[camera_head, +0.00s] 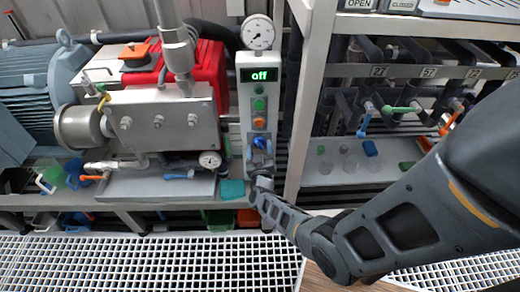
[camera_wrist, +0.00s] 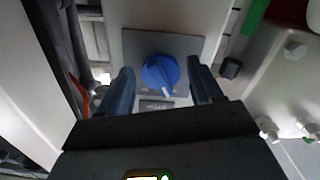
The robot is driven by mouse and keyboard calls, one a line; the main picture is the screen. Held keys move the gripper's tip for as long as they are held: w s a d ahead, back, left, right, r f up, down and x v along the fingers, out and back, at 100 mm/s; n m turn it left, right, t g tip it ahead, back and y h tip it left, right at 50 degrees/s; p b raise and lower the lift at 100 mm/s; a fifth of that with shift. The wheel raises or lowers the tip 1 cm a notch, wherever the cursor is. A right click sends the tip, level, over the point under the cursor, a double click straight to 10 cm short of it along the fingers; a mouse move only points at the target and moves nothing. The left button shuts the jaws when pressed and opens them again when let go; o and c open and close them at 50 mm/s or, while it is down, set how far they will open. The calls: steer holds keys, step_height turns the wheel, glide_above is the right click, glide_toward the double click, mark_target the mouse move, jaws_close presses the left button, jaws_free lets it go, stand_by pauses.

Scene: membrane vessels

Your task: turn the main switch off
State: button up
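The main switch is a blue rotary knob (camera_head: 260,143) low on a light grey control panel (camera_head: 245,120). In the wrist view the knob (camera_wrist: 160,75) sits on a grey plate, its pointer slanted, with a small label below it. A display (camera_head: 259,75) at the panel's top reads "off" in green. My gripper (camera_head: 261,168) is just below the knob in the head view. In the wrist view my gripper (camera_wrist: 162,82) is open, one finger on each side of the knob, with visible gaps between them and it. Whether the fingers reach the knob's depth is unclear.
Green and orange buttons (camera_head: 259,105) are above the knob, and a round gauge (camera_head: 258,33) tops the panel. A grey-and-red pump unit (camera_head: 150,115) stands left. A metal post (camera_head: 305,100) and valves with coloured handles (camera_head: 390,110) are right. A white grating (camera_head: 150,265) covers the floor.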

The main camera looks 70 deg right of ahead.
steer(key=shift+o, duration=0.6)
steer(key=shift+s+a, duration=0.1)
steer(key=shift+a, duration=0.3)
steer(key=p+v, duration=0.1)
steer(key=v, duration=0.6)
